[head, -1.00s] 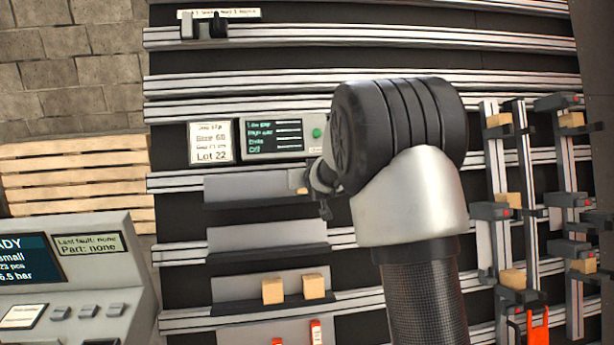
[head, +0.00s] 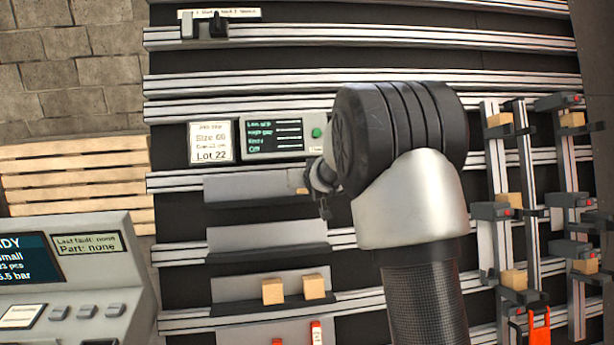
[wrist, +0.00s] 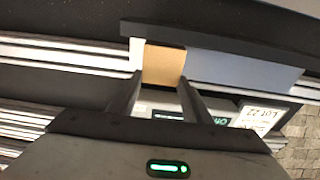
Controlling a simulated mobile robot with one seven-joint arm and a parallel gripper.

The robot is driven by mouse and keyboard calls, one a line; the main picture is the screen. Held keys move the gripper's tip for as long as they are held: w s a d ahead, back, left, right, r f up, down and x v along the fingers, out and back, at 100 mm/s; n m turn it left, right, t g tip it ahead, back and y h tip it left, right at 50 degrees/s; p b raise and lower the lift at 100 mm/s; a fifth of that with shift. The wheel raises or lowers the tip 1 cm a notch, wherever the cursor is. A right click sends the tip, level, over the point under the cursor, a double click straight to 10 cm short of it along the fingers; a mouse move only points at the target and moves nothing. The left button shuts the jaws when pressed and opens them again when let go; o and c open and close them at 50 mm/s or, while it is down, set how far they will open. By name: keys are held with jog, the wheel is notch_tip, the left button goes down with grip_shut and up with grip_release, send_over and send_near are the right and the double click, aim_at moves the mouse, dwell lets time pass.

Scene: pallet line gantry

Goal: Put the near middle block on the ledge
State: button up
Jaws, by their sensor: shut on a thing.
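My gripper (wrist: 158,97) is shut on a tan block (wrist: 163,64), with a finger on each side of it in the wrist view. In the head view a small part of the block (head: 301,190) shows at the right end of the upper grey ledge (head: 245,188), and my arm hides much of my gripper (head: 314,188). In the wrist view the ledge's dark lip (wrist: 225,42) runs along the block's upper edge, and its blue-grey plate (wrist: 240,72) lies to the right. I cannot tell whether the block rests on the ledge.
A middle ledge (head: 265,238) is empty. Two tan blocks (head: 272,291) (head: 314,286) sit on a lower ledge. Clamps on upright rails at right hold several blocks (head: 508,205). A green-lit display (head: 275,136) and a lot card (head: 210,143) are above the upper ledge.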

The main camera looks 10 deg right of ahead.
jog(key=shift+s+f+b, duration=0.1)
jog(key=shift+f+b, duration=0.1)
jog(key=shift+b, duration=0.2)
dwell(0.4)
jog(key=o, duration=1.2)
jog(key=shift+s, duration=0.15)
jog(key=v, duration=1.7)
jog(key=shift+r+b, duration=0.15)
jog(key=shift+b, duration=0.2)
jog(key=shift+s+r, duration=0.1)
